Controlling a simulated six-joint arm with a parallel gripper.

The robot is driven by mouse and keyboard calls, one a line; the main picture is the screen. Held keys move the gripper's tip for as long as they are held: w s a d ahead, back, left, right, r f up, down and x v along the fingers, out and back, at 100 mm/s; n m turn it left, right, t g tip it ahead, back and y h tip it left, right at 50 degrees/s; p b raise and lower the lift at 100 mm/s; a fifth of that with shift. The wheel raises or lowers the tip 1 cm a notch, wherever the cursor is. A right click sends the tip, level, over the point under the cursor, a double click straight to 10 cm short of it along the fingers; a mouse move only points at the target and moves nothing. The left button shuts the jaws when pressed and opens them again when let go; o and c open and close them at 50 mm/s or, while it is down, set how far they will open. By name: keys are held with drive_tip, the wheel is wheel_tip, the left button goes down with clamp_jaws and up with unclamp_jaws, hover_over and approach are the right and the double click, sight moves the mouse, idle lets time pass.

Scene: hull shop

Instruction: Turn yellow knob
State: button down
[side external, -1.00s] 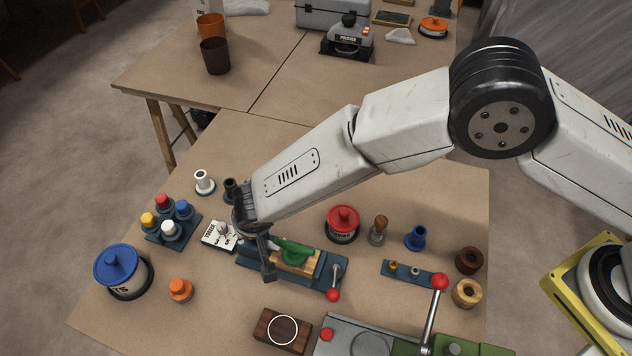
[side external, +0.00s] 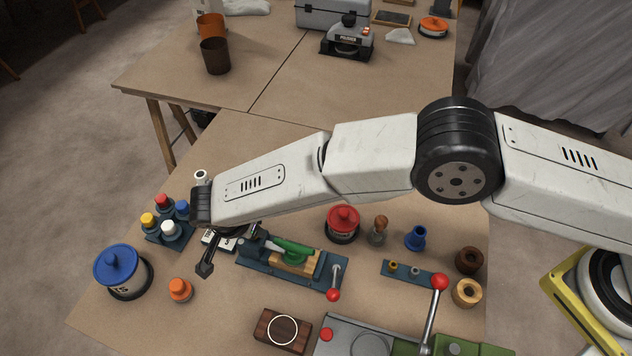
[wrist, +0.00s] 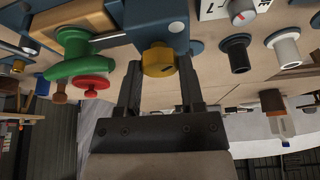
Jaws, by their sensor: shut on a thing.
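The yellow knob (wrist: 158,62) sits on the face of a blue block (wrist: 160,20) in the wrist view. My gripper (wrist: 160,75) is shut on it, one dark finger on each side. In the side view my gripper (side external: 218,254) is at the left end of the blue-based fixture (side external: 248,260), which carries a wooden block and a green handled part (side external: 293,248). The yellow knob is hidden there behind my gripper and wrist.
A white panel with a dial (wrist: 243,12) is close to the fixture. Colored pegs (side external: 168,229), an orange-capped jar (side external: 180,289) and a blue-lidded pot (side external: 122,270) stand left. A red-lidded pot (side external: 343,222) and red-ball lever (side external: 333,294) are right.

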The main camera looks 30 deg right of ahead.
drive_tip(key=shift+s+f+m+g, duration=0.15)
drive_tip(key=shift+m+g, duration=0.25)
drive_tip(key=shift+m, duration=0.6)
drive_tip(key=shift+c, duration=1.1)
unclamp_jaws()
drive_tip(key=shift+a+r, duration=0.1)
drive_tip(key=shift+r, duration=0.15)
drive_tip(key=v, duration=0.7)
drive_tip(key=shift+a+r, duration=0.2)
